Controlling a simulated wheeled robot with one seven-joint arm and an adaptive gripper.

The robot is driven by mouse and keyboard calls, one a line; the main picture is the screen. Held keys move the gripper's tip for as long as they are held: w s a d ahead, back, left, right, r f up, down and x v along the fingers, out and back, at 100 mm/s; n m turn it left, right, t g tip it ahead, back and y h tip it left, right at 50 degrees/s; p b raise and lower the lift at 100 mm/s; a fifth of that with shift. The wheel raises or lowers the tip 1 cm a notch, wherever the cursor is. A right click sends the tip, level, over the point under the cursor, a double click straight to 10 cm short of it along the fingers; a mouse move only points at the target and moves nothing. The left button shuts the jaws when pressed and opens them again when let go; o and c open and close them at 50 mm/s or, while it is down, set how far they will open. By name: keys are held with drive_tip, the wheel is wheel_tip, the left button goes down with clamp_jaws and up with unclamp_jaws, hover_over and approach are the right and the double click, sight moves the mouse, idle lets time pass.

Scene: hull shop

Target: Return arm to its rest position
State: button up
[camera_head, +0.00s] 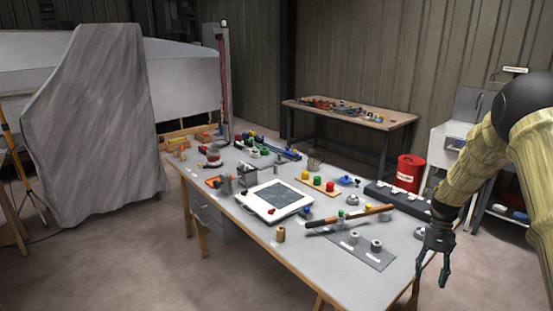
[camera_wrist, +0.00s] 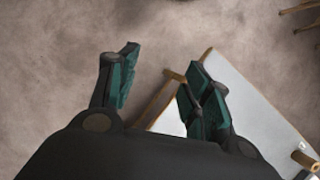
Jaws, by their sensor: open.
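My gripper (camera_head: 433,268) hangs at the right in the head view, beside the right end of the grey worktable (camera_head: 352,286), with its fingers pointing down. In the wrist view my gripper (camera_wrist: 157,85) shows two dark green fingers spread apart with nothing between them. Bare floor lies beneath the left finger, and the table corner (camera_wrist: 255,112) shows behind the right finger. My arm, in a yellowish cover, comes in from the right edge of the head view and bends down to the gripper.
The worktable holds a white tray (camera_head: 247,203), a wooden-handled tool (camera_head: 350,218), grey cylinders on a dark mat (camera_head: 368,256) and several small parts. A red bucket (camera_head: 409,173) and white cabinet (camera_head: 446,150) stand behind the gripper. A draped form (camera_head: 90,120) stands left. Floor in front is clear.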

drive_tip(key=s+a+f+n+t+h+b, duration=0.1)
drive_tip(key=s+a+f, duration=0.3)
drive_tip(key=s+f, duration=0.4)
drive_tip(key=s+a+f+n, duration=0.1)
drive_tip(key=s+a+f, duration=0.5)
drive_tip(key=f, duration=0.4)
drive_tip(key=s+a+f+n+t+h+b, duration=0.1)
drive_tip(key=s+a+f, duration=0.2)
drive_tip(key=s+f, duration=0.55)
drive_tip(key=s+a+f+n+t, duration=0.1)
drive_tip(key=s+a, duration=0.4)
drive_tip(key=s, duration=0.8)
drive_tip(key=s+a+f+n+t, duration=0.1)
drive_tip(key=s+a+f, duration=0.2)
drive_tip(key=s, duration=0.9)
drive_tip(key=shift+s+a+b, duration=0.35)
drive_tip(key=shift+a+b, duration=0.1)
drive_tip(key=shift+a, duration=0.75)
